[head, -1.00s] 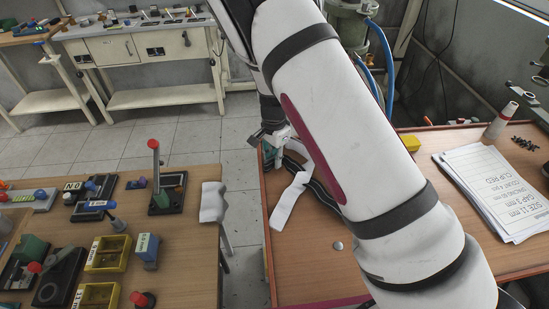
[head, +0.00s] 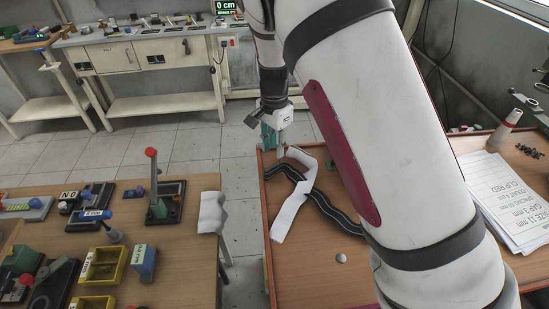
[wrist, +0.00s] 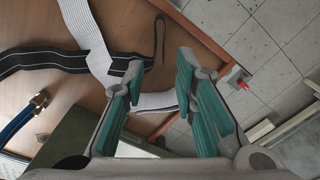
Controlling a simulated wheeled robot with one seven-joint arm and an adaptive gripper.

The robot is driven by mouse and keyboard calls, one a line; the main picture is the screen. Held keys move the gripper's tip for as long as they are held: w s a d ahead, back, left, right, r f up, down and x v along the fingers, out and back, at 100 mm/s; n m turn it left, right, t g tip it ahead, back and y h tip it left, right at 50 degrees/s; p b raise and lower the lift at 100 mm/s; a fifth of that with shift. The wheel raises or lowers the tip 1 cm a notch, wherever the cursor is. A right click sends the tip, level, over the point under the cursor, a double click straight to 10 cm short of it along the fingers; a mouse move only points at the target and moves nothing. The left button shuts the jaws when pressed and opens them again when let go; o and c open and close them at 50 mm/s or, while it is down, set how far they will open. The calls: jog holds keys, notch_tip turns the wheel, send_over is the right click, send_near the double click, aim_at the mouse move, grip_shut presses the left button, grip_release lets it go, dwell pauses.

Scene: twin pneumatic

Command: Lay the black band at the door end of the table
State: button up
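The black band (head: 327,206), dark with pale lines along it, lies in bends on the wooden table (head: 300,272) on the right in the head view. A white band (head: 290,214) crosses it. The black band (wrist: 40,61) also shows in the wrist view, its narrow end standing on edge and curling near my fingertips. My gripper (head: 273,140) is at the far left corner of this table. In the wrist view my gripper (wrist: 160,72) is open, its green-padded fingers apart with nothing clearly held between them. My arm hides part of the table.
A flat round disc (head: 341,258) lies near the front. A second table (head: 190,262) with yellow bins (head: 101,265) stands left, across a gap.

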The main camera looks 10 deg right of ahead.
jog(key=s+d+r+n+t+y, duration=0.1)
jog(key=s+d+r+n, duration=0.25)
jog(key=s+r, duration=0.45)
jog(key=s+d+r+n+t+y, duration=0.15)
jog(key=s+d+r, duration=0.25)
jog(key=r, duration=0.8)
jog(key=s+d+r+n+t+h, duration=0.1)
jog(key=s+d+r+n, duration=0.1)
jog(key=s, duration=0.6)
jog(key=s+d+r+n+t+h, duration=0.1)
jog(key=s+d+r+n+t, duration=0.1)
jog(key=s, duration=0.6)
jog(key=shift+d+r+n, duration=0.5)
jog(key=shift+r+n, duration=0.15)
jog(key=shift+n, duration=0.35)
jog(key=shift+s, duration=0.15)
